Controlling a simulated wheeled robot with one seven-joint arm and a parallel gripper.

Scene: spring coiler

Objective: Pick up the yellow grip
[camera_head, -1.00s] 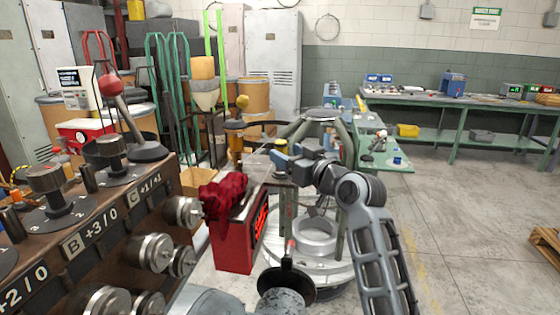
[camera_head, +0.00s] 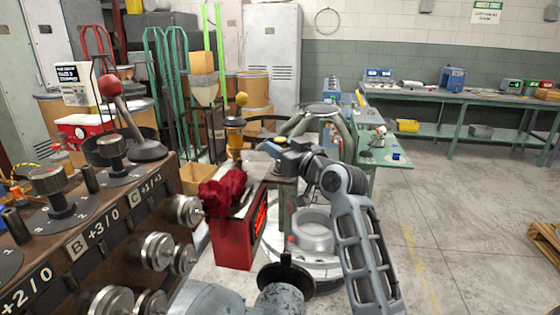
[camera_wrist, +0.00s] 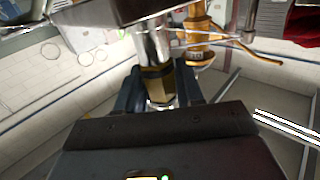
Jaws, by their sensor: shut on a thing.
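My gripper (camera_head: 272,149) is at the middle of the head view, in front of the round-topped machine. In the wrist view its two dark fingers (camera_wrist: 158,88) are closed on a dark yellow, brass-like piece (camera_wrist: 157,80), which I take to be the yellow grip. A shiny metal cylinder (camera_wrist: 153,45) runs up from this piece, under a grey plate. The fingers hide the sides of the grip. In the head view the grip is too small and covered to make out clearly.
A yellow ball-topped post (camera_head: 241,99) stands just left of my gripper. A red box (camera_head: 233,243) with a red cloth (camera_head: 224,190) is nearer. A control panel (camera_head: 120,225) with knobs fills the left. Open floor (camera_head: 450,230) lies to the right.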

